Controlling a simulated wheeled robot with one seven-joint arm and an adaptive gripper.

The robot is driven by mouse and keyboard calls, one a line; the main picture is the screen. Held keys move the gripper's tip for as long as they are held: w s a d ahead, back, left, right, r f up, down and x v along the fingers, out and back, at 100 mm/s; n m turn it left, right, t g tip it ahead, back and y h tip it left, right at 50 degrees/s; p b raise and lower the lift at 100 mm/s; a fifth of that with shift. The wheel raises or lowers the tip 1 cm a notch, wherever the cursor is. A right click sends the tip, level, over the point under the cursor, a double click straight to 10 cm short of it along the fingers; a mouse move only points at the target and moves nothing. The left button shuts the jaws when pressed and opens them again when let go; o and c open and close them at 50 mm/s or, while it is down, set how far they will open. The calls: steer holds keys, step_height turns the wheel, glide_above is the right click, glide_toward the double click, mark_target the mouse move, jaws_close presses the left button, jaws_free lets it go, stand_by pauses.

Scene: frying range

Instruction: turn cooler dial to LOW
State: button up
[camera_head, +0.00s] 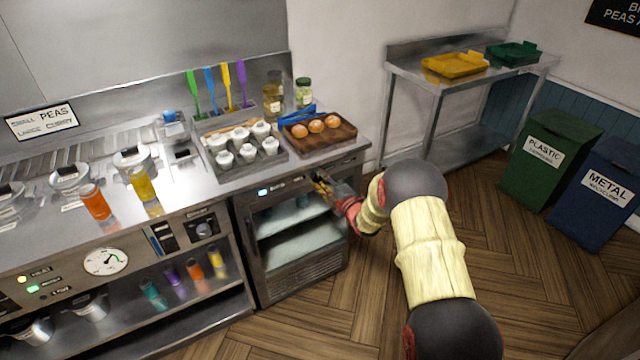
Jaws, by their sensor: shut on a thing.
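The cooler (307,280) is a glass-fronted unit under the right end of the steel counter. Its top strip has a small lit blue display (263,192) and a label. My gripper (322,186) reaches in from the right to the right part of this strip. Its fingers are shut on the cooler dial, which they hide. The dial's pointer and the LOW mark cannot be read from here.
A wooden tray with eggs (318,144) and a rack of white cups (247,165) stand on the counter above. Another dial (204,230) sits on the panel left of the cooler. Open wooden floor (320,335) lies in front.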

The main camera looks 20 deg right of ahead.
stand_by(0.3)
steer(key=o, duration=1.2)
steer(key=shift+c, duration=0.2)
steer(key=shift+s, duration=0.1)
steer(key=v, duration=0.7)
steer(key=shift+s, duration=0.4)
